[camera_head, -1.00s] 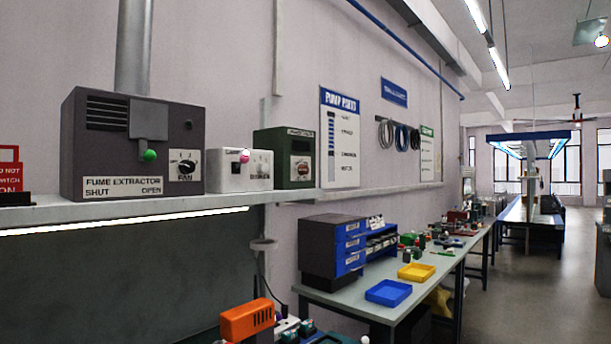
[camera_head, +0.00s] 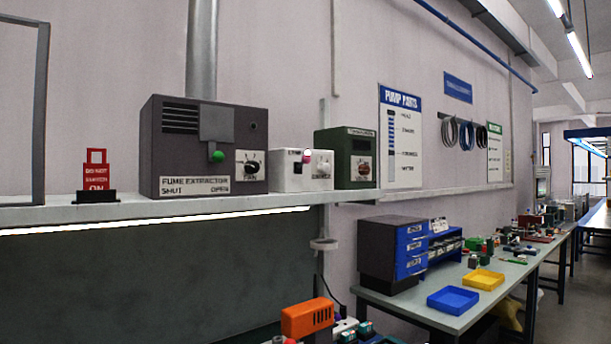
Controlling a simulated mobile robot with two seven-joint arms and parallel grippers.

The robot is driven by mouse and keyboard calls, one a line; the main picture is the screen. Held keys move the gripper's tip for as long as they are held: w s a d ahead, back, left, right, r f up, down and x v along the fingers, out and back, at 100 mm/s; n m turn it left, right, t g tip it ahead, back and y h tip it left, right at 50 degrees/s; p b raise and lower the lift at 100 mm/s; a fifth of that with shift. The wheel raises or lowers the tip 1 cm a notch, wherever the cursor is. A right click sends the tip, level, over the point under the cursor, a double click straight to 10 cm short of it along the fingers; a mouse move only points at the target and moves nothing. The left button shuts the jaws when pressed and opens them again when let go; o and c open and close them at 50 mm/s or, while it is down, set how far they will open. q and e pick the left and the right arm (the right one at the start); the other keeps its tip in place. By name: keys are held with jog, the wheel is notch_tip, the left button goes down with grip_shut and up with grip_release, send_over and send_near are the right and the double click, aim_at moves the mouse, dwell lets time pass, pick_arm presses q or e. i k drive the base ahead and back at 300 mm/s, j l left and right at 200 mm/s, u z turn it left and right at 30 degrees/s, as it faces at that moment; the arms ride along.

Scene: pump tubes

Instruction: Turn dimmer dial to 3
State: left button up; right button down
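A white box (camera_head: 290,178) with a pink knob (camera_head: 307,156) and a pale dial (camera_head: 321,165) on its front stands on the wall shelf. It sits between the grey fume extractor and a dark green box. The lettering on the white box is too small to read, so I cannot tell the dial's setting. Neither of my grippers shows in the head view.
The grey fume extractor (camera_head: 173,130) has a green knob (camera_head: 217,156) and a black fan dial (camera_head: 250,165). The green box (camera_head: 340,150) stands to the right. A red "do not switch on" sign (camera_head: 96,172) stands at left on the shelf (camera_head: 150,213). An orange device (camera_head: 306,318) sits below.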

aim_at(322, 167)
jog(key=i+l, duration=0.4)
jog(key=i+l+u, duration=0.2)
jog(key=l, duration=0.2)
jog(key=i+l+u, duration=0.2)
jog(key=l, duration=0.2)
